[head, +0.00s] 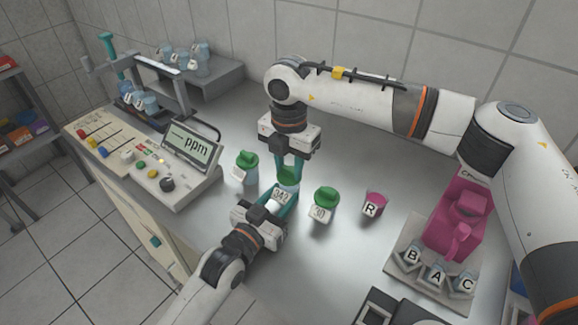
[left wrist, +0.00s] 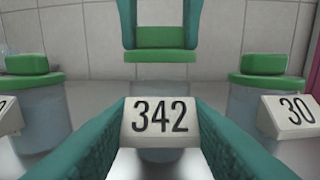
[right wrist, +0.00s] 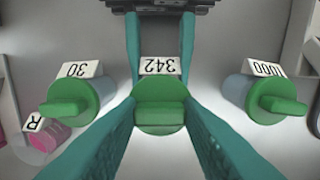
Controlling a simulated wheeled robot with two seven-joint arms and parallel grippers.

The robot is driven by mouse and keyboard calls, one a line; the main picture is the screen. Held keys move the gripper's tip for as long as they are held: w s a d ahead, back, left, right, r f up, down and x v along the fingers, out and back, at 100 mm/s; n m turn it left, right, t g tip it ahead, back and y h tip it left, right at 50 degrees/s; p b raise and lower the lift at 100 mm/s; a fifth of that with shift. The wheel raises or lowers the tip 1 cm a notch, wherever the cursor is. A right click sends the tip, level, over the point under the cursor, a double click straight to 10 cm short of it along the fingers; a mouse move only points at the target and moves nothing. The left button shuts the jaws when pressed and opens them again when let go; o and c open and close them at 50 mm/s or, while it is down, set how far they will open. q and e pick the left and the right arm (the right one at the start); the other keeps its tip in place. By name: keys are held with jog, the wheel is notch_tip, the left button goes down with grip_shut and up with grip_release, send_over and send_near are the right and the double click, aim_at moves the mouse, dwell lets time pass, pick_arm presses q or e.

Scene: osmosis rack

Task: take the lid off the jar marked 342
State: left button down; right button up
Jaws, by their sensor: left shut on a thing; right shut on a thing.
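The jar marked 342 (head: 288,187) stands upright in the middle of the bench, a pale see-through body with a white label plate (left wrist: 160,116) and a green lid (right wrist: 160,105) with a raised grip. My left gripper (head: 283,204) comes in low from the front and is shut on the jar at its label plate. My right gripper (head: 290,168) points down from above and is shut on the green lid, one finger on each side.
Close beside it stand green-lidded jars marked 30 (head: 324,203) and 1000 (right wrist: 268,98). A pink cup marked R (head: 374,204) is farther right. A ppm meter (head: 190,147) stands left, a pink device (head: 458,218) with small cups right. Bare bench lies behind the jars.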

aim_at(289, 169)
jog(key=shift+r, duration=0.3)
jog(key=shift+r, duration=2)
pick_arm(q)
jog(key=c, duration=0.8)
grip_release()
jog(key=shift+o, duration=0.2)
